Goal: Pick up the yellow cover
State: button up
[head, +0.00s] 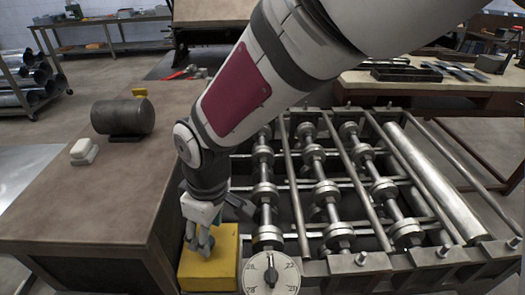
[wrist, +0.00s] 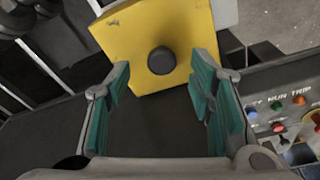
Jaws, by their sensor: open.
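The yellow cover (head: 212,262) is a boxy yellow piece at the near end of the roller machine, beside the dial. In the wrist view the yellow cover (wrist: 130,38) shows a flat face with a round dark knob (wrist: 162,60) on it. My gripper (head: 202,243) is over the cover in the head view. In the wrist view my gripper (wrist: 160,85) is open, with its teal-padded fingers to either side below the knob. The knob lies just beyond the fingertips, and nothing is between the pads. In the head view my gripper hides part of the cover's top.
The roller machine (head: 365,185) fills the right, with a white dial (head: 271,274) close to the cover. A panel with coloured buttons (wrist: 282,112) is at the right in the wrist view. A brown bench (head: 90,205) holds a dark cylinder (head: 123,117) and a white block (head: 84,151).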

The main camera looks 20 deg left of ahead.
jog(key=shift+s+a+f, duration=0.1)
jog(key=shift+a+f, duration=0.05)
jog(key=shift+f, duration=0.55)
jog(key=shift+a+f, duration=0.1)
jog(key=shift+f, duration=0.6)
jog(key=shift+c, duration=0.6)
grip_shut()
jog(key=shift+r, duration=0.1)
